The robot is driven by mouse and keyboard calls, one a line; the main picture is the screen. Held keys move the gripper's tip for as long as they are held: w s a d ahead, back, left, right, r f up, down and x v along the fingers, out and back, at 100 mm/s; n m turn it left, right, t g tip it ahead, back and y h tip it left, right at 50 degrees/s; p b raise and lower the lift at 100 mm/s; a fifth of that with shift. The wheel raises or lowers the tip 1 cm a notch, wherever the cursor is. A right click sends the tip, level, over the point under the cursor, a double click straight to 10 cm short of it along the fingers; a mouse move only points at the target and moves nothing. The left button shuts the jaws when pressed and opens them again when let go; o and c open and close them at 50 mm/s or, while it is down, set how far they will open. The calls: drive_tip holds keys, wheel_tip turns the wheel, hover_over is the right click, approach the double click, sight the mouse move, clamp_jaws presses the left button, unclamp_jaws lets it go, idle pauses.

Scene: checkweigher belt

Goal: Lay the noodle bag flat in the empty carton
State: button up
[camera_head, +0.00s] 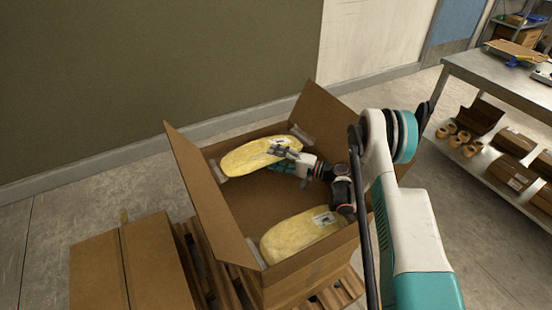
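An open brown carton (250,205) stands on a wooden pallet with its flaps up. One yellow noodle bag (250,155) with clear crimped ends is at the carton's far side. A second yellow noodle bag (290,238) lies in the near part, so the carton is not empty. My gripper (280,155) reaches in from the right, and its fingers overlap the right half of the far bag. I cannot tell whether they grip that bag, or whether it rests on the carton floor. My arm hides the carton's right side.
A closed carton (125,265) stands close to the left of the open one. A wall (160,70) runs behind. A steel table (500,80) at the right has tape rolls (460,140) and small cartons (512,175) on its lower shelf. Floor between carton and table is clear.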

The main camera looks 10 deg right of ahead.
drive_tip(key=shift+o, duration=0.8)
wheel_tip(320, 180, up, 10)
idle(0.4)
